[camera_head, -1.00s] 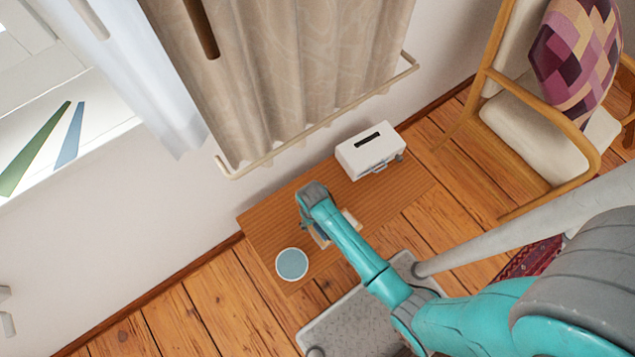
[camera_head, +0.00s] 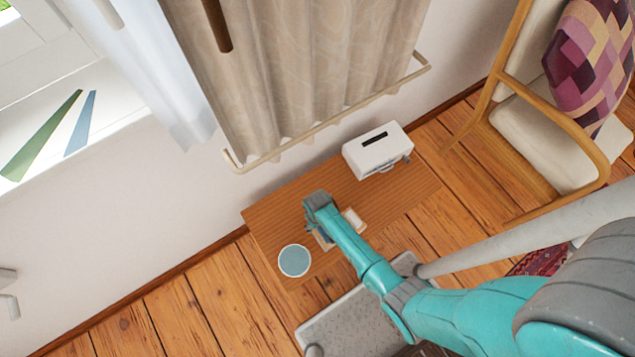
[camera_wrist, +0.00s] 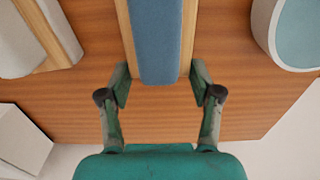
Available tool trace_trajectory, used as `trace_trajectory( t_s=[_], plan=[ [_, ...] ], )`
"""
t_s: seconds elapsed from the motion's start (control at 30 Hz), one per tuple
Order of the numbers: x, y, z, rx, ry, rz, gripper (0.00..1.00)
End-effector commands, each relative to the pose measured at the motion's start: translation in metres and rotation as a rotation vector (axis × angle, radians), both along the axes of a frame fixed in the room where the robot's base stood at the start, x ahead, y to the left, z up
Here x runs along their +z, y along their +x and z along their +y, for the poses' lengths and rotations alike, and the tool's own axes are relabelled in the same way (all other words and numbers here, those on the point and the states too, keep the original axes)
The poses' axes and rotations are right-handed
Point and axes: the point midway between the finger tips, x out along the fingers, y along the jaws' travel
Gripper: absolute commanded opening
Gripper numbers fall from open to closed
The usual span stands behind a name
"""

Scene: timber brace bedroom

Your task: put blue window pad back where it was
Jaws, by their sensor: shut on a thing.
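A blue pad with pale wooden sides (camera_wrist: 160,40) lies lengthwise between the fingers of my gripper (camera_wrist: 160,84) in the wrist view. In the head view, my gripper (camera_head: 318,226) is over the wooden table, and my arm hides most of the blue pad (camera_head: 325,238). I cannot tell whether the pad touches the tabletop. On the white windowsill at the far left lie a blue strip (camera_head: 80,124) and a longer green strip (camera_head: 42,138), side by side with a gap between.
The wooden table (camera_head: 270,212) also bears a round blue-topped dish (camera_head: 294,261), a white pad with a wooden edge (camera_head: 355,221) and a white box with a dark slot (camera_head: 378,153). A curtain (camera_head: 310,70) hangs behind it. A chair (camera_head: 545,135) stands at the right.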

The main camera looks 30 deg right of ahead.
Motion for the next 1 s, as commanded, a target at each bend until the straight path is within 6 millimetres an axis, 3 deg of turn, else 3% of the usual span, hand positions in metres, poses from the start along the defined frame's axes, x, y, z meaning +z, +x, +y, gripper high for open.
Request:
trace_trajectory(
  t_s=[0.03,0.1,0.13,0.57,0.77,1.0],
  plan=[
    [0.0,0.0,0.0,0.0,0.0,0.0,0.69],
    [0.0,0.0,0.0,0.0,0.0,0.0,0.86],
    [0.0,0.0,0.0,0.0,0.0,0.0,0.89],
    [0.005,0.0,0.0,0.0,0.0,-0.001,0.89],
    [0.031,0.0,0.0,0.0,0.0,-0.003,0.89],
    [0.076,0.0,0.0,0.0,0.0,-0.003,0.89]
  ],
)
